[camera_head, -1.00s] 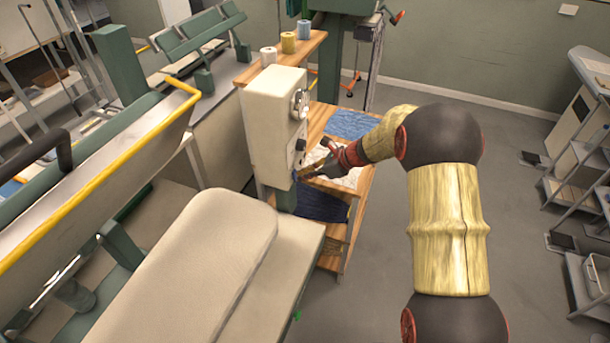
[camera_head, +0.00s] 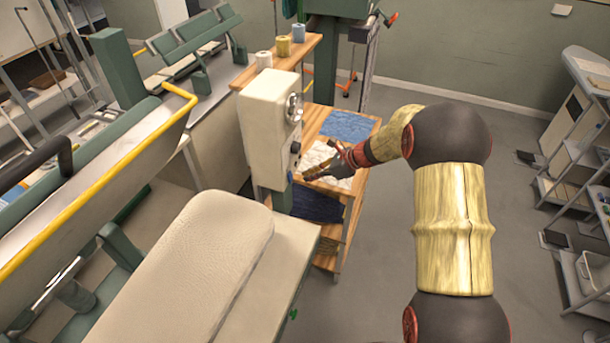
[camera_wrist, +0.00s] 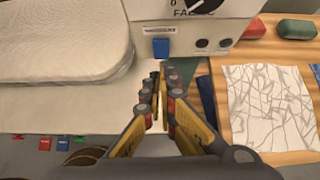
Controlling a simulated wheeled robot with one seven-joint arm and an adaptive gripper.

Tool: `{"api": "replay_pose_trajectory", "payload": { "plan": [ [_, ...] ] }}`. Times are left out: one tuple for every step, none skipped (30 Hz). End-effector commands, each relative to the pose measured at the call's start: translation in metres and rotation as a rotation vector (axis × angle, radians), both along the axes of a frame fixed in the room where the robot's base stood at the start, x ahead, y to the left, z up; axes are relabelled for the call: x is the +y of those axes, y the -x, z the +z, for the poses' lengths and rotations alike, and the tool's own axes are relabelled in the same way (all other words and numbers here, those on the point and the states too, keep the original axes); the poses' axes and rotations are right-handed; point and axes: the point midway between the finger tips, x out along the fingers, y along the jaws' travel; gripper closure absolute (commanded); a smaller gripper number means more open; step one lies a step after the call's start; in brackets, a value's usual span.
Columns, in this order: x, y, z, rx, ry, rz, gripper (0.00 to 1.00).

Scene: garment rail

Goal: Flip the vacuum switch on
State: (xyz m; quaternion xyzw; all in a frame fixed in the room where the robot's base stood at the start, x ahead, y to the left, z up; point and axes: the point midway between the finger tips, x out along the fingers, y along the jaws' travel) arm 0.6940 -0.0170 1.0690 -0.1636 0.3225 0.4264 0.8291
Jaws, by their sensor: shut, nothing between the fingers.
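A cream control box (camera_head: 268,140) stands at the end of the padded pressing board. In the wrist view its face (camera_wrist: 232,30) carries a dial, two dark round parts and a blue switch (camera_wrist: 161,48) under a small label I cannot read clearly. That blue part is likely the vacuum switch; its on or off position is not clear. My gripper (camera_head: 306,178) is in front of the lower part of the box, apart from it. In the wrist view my gripper (camera_wrist: 160,80) is shut and empty, its tips pointing just below the blue switch.
The padded board (camera_head: 190,265) lies left of my gripper. A wooden shelf unit with white cloth (camera_head: 325,160) and blue cloth (camera_head: 348,125) stands behind and below. Thread spools (camera_head: 283,46) sit on a plank above. Open floor (camera_head: 385,245) is at right.

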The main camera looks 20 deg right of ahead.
Motion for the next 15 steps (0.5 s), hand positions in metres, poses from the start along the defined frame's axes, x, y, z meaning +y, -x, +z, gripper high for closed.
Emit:
{"api": "replay_pose_trajectory", "payload": {
  "plan": [
    [-0.008,0.003,0.013,-0.005,0.002,-0.002,1.0],
    [-0.011,0.005,0.019,-0.006,0.003,-0.001,1.0],
    [-0.015,0.009,0.026,-0.005,0.002,-0.002,1.0],
    [-0.019,0.011,0.031,-0.005,0.002,-0.002,1.0],
    [-0.022,0.014,0.036,-0.003,0.002,-0.002,1.0],
    [-0.025,0.017,0.042,-0.002,0.002,-0.002,1.0],
    [-0.028,0.019,0.047,-0.003,0.001,-0.002,1.0],
    [-0.031,0.021,0.051,-0.003,0.002,-0.001,1.0],
    [-0.035,0.023,0.057,-0.003,0.002,-0.002,1.0],
    [-0.037,0.025,0.061,-0.003,0.002,-0.002,1.0],
    [-0.039,0.027,0.065,-0.002,0.002,-0.002,1.0],
    [-0.041,0.029,0.068,-0.002,0.0,-0.001,1.0],
    [-0.043,0.03,0.071,-0.002,0.001,-0.001,1.0],
    [-0.044,0.031,0.073,-0.002,0.001,-0.001,1.0],
    [-0.046,0.033,0.075,-0.001,0.002,0.0,1.0]
  ]
}}
